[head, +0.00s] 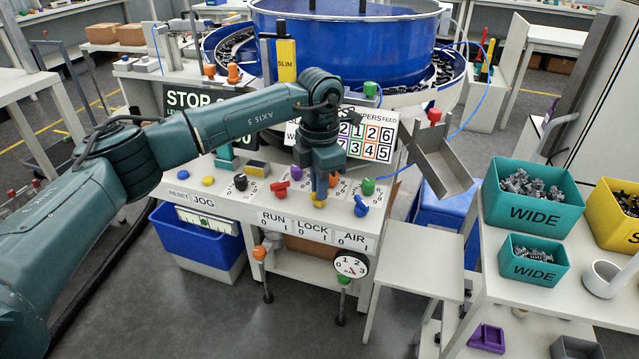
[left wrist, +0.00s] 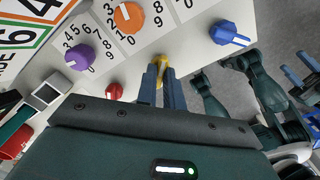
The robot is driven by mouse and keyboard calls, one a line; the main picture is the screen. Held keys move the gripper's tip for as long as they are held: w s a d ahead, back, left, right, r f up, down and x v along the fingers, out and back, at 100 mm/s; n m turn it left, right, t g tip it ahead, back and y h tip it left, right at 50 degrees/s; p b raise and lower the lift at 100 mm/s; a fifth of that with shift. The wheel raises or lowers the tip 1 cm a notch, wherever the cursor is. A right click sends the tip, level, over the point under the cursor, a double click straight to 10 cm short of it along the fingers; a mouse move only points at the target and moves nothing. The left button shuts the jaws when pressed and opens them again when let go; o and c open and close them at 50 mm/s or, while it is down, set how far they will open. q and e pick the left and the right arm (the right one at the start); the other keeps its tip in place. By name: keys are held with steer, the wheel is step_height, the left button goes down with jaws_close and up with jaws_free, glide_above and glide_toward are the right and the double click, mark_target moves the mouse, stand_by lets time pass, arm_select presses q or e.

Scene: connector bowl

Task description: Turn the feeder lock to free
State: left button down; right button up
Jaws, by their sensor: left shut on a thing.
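The yellow lock knob (head: 319,203) sits on the front ledge of the feeder's panel, above the LOCK 0 1 label (head: 313,229). My left gripper (head: 319,190) comes down onto it from above. In the left wrist view the fingers (left wrist: 161,80) are shut on the yellow knob (left wrist: 161,62), which shows only in part between and beyond the tips. Its pointer is hidden, so I cannot tell its setting. At the right edge of the left wrist view, dark arm links and blue-grey fingers (left wrist: 299,77), seemingly my right gripper, are small and partly cut off.
The red RUN knob (head: 280,188) is close on the left and the blue AIR knob (head: 361,206) close on the right. Purple (head: 297,172), orange (head: 335,181) and green (head: 368,187) knobs stand behind. A metal chute (head: 440,165) is further right.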

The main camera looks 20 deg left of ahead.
stand_by(0.3)
arm_select(q)
steer(key=c, duration=1.5)
jaws_free()
step_height(320, 180, up, 13)
steer(key=shift+r, duration=0.1)
